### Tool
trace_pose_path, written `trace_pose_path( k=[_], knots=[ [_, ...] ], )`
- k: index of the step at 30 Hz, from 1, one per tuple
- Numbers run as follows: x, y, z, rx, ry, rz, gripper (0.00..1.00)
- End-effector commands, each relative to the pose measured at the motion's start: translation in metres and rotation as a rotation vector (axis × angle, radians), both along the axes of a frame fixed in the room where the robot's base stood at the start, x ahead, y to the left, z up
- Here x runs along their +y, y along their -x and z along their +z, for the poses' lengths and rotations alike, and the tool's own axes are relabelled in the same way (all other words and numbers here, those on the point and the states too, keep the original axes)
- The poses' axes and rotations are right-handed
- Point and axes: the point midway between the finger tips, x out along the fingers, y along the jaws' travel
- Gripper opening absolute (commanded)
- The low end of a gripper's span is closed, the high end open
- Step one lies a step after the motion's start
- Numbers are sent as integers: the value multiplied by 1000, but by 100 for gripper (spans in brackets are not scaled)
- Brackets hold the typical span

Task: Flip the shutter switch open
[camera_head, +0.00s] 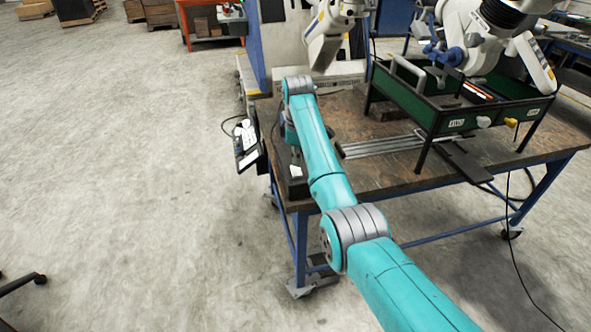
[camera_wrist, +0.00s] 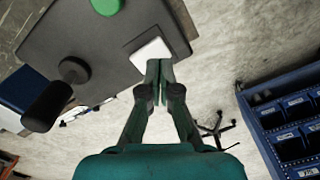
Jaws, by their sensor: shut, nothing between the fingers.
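In the wrist view, a white block-shaped switch (camera_wrist: 151,53) sits near the edge of a dark grey control box (camera_wrist: 95,45). My gripper (camera_wrist: 159,66) is shut and empty. Its fingertips are at the lower edge of the white switch in the picture, and I cannot tell whether they touch it. In the head view, a dark box (camera_head: 293,187) with a small white piece on top stands at the table's left corner, below my arm. My gripper's fingertips are not clear there, largely hidden by the arm.
A green button (camera_wrist: 106,4) and a black knob (camera_wrist: 74,70) are also on the control box. In the head view, a green tray (camera_head: 455,122) on legs and metal rods (camera_head: 385,146) occupy the wooden table (camera_head: 395,175).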

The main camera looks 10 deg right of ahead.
Motion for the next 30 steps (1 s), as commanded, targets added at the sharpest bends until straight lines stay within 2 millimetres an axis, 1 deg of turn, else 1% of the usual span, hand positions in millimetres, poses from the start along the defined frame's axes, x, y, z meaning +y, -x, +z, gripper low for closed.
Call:
trace_pose_path(
  k=[9, 15, 30],
  knots=[
    [0, 0, 23, -1, 0, 0, 0],
    [0, 0, 33, -1, 0, 0, 0],
    [0, 0, 34, -1, 0, 0, 0]
  ],
)
